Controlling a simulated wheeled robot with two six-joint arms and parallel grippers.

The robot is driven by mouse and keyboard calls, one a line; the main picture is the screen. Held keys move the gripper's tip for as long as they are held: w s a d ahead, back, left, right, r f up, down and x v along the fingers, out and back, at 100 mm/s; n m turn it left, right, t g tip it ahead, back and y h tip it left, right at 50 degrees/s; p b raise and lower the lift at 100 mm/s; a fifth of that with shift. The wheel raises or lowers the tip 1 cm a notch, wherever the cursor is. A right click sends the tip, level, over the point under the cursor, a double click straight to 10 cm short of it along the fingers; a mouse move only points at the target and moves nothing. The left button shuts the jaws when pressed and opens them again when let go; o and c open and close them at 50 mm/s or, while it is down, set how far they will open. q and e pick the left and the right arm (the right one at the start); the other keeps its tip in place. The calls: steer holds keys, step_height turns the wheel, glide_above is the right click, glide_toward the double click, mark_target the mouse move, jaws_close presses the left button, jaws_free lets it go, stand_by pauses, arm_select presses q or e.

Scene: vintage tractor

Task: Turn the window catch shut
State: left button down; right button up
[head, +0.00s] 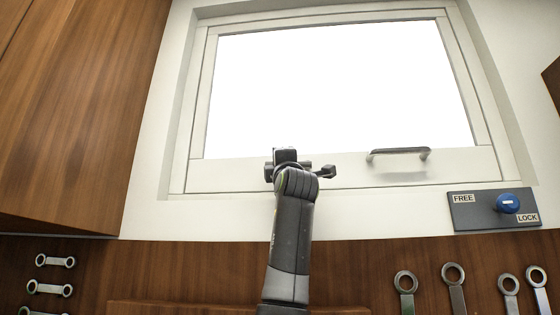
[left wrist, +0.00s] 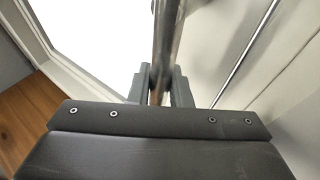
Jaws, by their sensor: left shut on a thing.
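The white-framed window (head: 330,166) has a bright pane. A blue knob (head: 508,203) with a short white mark sits on a grey plate (head: 480,212) below its lower right corner. The plate reads FREE on the left and LOCK on the right; I cannot tell for sure which the mark points to. My left gripper (head: 284,155) is at the window's lower rail, well left of the knob. In the left wrist view the left gripper (left wrist: 164,85) is shut on a shiny metal bar (left wrist: 166,40); the gripper hides most of it in the head view. My right gripper is out of view.
A curved metal handle (head: 398,152) stands on the lower rail, right of my left gripper. A wooden cabinet (head: 80,110) fills the left. Several wrenches (head: 453,285) hang on the wood panel below. The white wall between gripper and knob looks clear.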

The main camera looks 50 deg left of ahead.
arm_select(q)
steer(key=shift+f+n+g, duration=0.25)
steer(key=shift+n+g, duration=0.15)
steer(key=c, duration=1.3)
jaws_free()
steer(key=shift+c, duration=0.2)
steer(key=b+v, duration=1)
steer(key=v, duration=0.7)
steer(key=shift+f, duration=0.3)
